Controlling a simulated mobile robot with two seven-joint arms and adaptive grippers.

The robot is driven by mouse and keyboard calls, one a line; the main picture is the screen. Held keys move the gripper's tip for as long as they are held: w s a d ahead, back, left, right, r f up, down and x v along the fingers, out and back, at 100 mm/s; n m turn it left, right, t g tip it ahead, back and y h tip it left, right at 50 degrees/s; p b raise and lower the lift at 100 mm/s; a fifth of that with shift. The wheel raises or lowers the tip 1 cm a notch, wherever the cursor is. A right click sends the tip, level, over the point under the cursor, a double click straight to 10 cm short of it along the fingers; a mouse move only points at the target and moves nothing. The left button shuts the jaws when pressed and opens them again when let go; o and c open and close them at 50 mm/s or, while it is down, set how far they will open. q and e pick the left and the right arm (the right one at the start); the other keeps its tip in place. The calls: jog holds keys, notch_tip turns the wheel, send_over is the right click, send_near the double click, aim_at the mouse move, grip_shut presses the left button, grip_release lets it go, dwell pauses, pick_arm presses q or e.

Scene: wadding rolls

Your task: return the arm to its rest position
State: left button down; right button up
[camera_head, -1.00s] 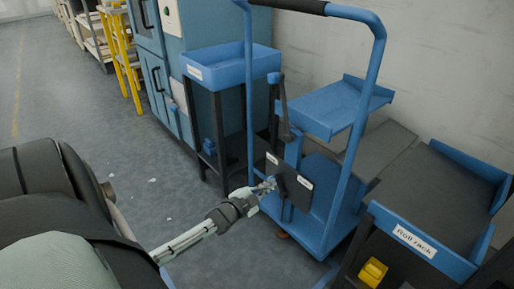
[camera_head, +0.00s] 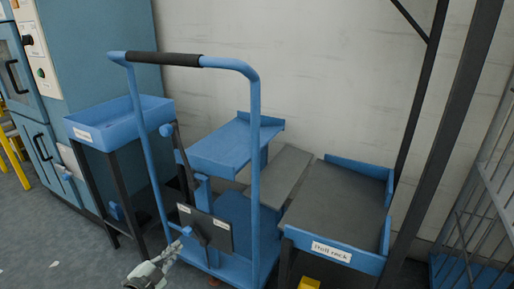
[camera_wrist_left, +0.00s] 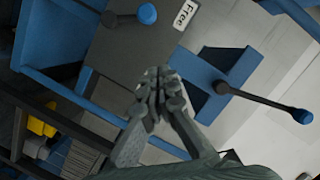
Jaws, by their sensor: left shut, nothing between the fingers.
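My left gripper (camera_head: 172,254) is at the bottom left of the head view, its fingertips just below and left of the dark labelled plate (camera_head: 212,233) on the blue trolley (camera_head: 254,150). In the left wrist view the left gripper's fingers (camera_wrist_left: 160,78) are together with nothing between them. Behind them is the dark plate (camera_wrist_left: 135,45) with a label reading "Free" (camera_wrist_left: 185,14). Whether the fingertips touch the plate cannot be told. My right gripper is not in view.
A blue tray stand (camera_head: 130,120) is left of the trolley, beside a blue cabinet (camera_head: 95,50). The roll rack (camera_head: 331,251) stands to the right with a yellow part (camera_head: 309,283) below. Dark posts and a mesh cage (camera_head: 480,200) are further right. Some floor (camera_head: 50,240) is clear at lower left.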

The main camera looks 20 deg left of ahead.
pick_arm(q)
jog(key=s+d+f+n+g+p, duration=0.4)
jog(key=s+d+g, duration=0.3)
jog(key=d, duration=0.4)
jog(key=s+d+r+n+g, duration=0.1)
jog(key=s+d+n+g, duration=0.2)
jog(key=s, duration=0.9)
jog(key=d+g, duration=0.3)
jog(key=d, duration=0.2)
jog(key=shift+p, duration=0.4)
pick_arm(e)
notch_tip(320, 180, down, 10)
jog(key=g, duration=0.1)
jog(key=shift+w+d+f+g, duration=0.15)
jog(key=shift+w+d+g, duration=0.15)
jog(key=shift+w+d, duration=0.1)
